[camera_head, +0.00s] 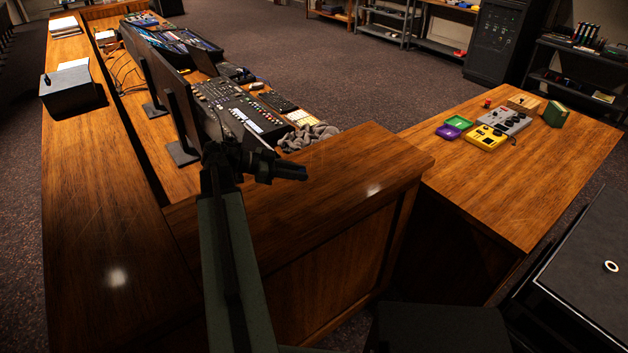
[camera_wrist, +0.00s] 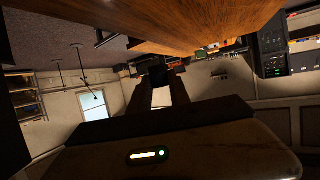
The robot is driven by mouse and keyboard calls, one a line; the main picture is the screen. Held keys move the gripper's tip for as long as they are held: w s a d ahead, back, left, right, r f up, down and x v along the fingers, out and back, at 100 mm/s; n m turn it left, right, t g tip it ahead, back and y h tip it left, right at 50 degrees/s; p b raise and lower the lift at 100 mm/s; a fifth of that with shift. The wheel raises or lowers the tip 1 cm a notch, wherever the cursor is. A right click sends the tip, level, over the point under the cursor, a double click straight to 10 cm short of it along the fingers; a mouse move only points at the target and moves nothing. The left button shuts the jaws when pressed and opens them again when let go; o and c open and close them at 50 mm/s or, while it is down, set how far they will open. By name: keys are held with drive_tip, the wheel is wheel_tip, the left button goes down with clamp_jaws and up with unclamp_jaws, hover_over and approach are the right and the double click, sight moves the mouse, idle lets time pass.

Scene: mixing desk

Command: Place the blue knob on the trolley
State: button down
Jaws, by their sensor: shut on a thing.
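My gripper (camera_head: 288,172) is over the near wooden ledge beside the mixing desk, with its tip pointing right. It also shows in the wrist view (camera_wrist: 153,72). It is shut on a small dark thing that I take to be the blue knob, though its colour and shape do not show. A low black flat-topped unit (camera_head: 575,285), which looks like the trolley, stands at the lower right, well away from my gripper. A small white ring (camera_head: 611,266) lies on its top.
The wooden ledge (camera_head: 330,185) ends in a raised corner. Carpeted floor is free behind.

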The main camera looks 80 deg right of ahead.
drive_tip(key=w+f+b, duration=0.1)
drive_tip(key=w, duration=0.2)
drive_tip(key=w+d+f+n+h, duration=0.1)
drive_tip(key=w, duration=0.2)
drive_tip(key=w+f+n+t+h+b, duration=0.1)
drive_tip(key=w, duration=0.3)
drive_tip(key=shift+d+b, duration=0.15)
drive_tip(key=shift+b, duration=0.15)
drive_tip(key=w+n+h, duration=0.1)
drive_tip(key=w, duration=0.2)
drive_tip(key=w+f+n+t+h+b, duration=0.1)
drive_tip(key=w, duration=0.3)
drive_tip(key=w+n+h, duration=0.1)
drive_tip(key=w, duration=0.2)
drive_tip(key=shift+w+a+f+t+b, duration=0.2)
drive_tip(key=shift+a+f+t+b, duration=0.1)
drive_tip(key=shift+f+t+b, duration=0.1)
drive_tip(key=b, duration=0.1)
hover_over(284, 193)
drive_tip(key=shift+f, duration=0.65)
